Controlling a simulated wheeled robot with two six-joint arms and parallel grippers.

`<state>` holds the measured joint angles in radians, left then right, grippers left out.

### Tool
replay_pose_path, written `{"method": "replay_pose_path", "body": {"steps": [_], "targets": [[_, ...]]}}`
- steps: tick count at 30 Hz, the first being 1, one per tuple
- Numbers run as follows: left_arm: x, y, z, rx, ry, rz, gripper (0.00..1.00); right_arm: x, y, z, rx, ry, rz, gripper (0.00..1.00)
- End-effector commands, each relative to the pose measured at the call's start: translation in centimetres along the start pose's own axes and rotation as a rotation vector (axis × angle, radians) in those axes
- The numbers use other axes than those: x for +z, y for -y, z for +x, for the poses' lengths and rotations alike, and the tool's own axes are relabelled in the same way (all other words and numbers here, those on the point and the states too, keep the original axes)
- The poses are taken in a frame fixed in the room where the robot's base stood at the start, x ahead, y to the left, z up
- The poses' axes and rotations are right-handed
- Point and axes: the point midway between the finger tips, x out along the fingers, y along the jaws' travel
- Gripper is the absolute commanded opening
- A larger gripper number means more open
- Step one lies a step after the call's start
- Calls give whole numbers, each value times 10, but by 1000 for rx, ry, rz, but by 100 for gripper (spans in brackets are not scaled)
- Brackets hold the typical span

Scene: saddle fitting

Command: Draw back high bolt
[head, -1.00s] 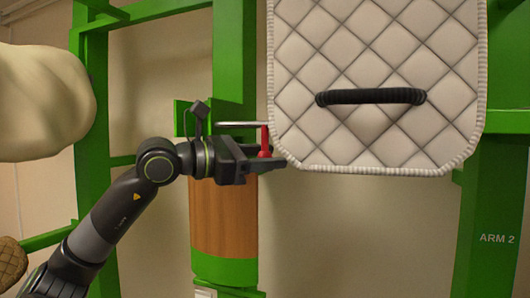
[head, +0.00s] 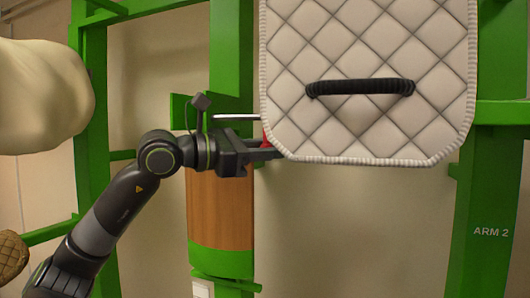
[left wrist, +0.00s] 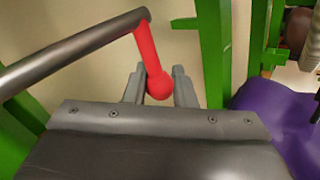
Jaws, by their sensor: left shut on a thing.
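The bolt is a grey metal rod with a red handle ending in a red ball. In the head view the rod (head: 236,117) runs level to the left edge of the white quilted pad, and a little of the red handle (head: 266,137) shows there. In the left wrist view the rod (left wrist: 75,50) comes in from the left, and the red handle (left wrist: 150,50) hangs from its end. My left gripper (head: 268,149) is shut on the red handle, its ball between the fingers (left wrist: 160,88). The fingertips partly pass behind the pad in the head view. My right gripper is not in view.
The white quilted pad (head: 365,125) with a black handle (head: 360,87) hangs close to the right of my gripper. Green posts (head: 230,60) and a wooden cylinder (head: 220,212) stand around it. A purple thing (left wrist: 275,125) shows in the left wrist view.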

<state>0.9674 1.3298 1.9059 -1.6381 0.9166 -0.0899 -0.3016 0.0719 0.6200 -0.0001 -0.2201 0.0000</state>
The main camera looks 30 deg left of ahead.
Motion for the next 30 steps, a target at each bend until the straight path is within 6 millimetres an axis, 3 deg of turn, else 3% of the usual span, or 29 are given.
{"method": "replay_pose_path", "body": {"steps": [5,6,11,22,30], "targets": [[0,1,0,-4,-2,-1,0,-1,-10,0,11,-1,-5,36],[0,1,0,-4,-1,-1,25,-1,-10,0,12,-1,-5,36],[0,1,0,-3,-2,-1,44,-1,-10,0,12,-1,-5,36],[-2,0,-4,0,-3,1,44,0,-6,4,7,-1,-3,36],[-5,1,-30,4,-5,3,44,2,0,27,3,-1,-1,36]]}}
